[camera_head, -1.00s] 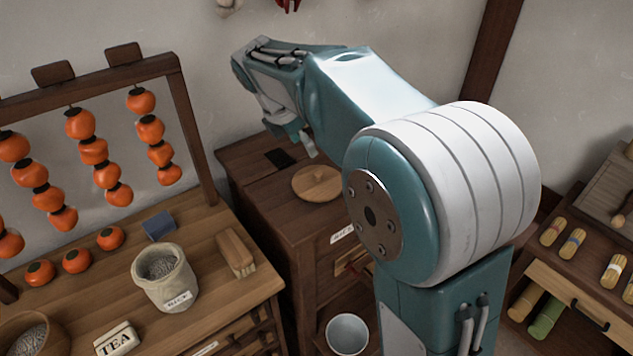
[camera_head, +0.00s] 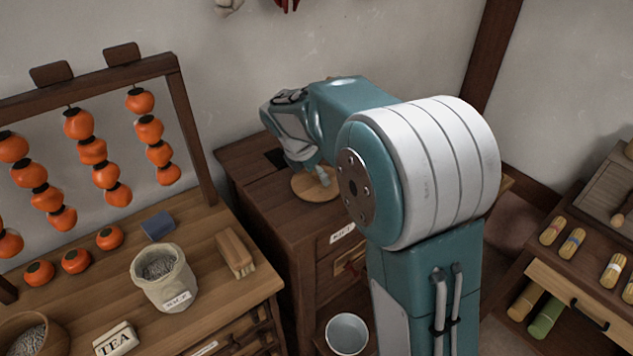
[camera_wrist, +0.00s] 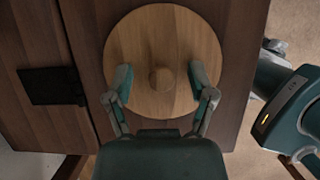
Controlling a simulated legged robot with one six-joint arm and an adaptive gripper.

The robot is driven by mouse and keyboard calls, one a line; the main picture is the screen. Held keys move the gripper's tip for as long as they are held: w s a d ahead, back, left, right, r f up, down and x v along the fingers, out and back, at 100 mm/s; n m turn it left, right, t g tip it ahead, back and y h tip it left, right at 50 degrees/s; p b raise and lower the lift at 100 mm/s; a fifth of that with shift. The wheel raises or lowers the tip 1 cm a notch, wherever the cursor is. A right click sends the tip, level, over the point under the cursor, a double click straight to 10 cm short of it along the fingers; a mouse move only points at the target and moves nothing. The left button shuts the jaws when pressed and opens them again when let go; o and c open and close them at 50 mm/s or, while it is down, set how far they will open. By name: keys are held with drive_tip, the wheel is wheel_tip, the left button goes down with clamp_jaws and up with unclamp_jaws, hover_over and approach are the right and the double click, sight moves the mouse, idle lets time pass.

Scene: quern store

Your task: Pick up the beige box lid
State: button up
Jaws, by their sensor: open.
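The beige box lid (camera_wrist: 160,40) is a round light-wood disc with a small knob (camera_wrist: 161,79) at its middle. It lies on the dark wooden chest top in the wrist view. In the head view the lid (camera_head: 312,190) is partly hidden by my arm. My gripper (camera_wrist: 160,80) is open, with one finger on each side of the knob and clear room between them and it. In the head view my gripper (camera_head: 322,175) is low over the lid. I cannot tell whether the fingertips touch the lid.
A dark hinge-like plate (camera_wrist: 52,86) lies on the chest top left of the lid. A bench (camera_head: 205,265) at the left holds a sack (camera_head: 163,280), a brush (camera_head: 236,252) and a blue block (camera_head: 158,226). A metal bucket (camera_head: 347,334) stands below the chest's front.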

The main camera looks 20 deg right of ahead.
clamp_jaws()
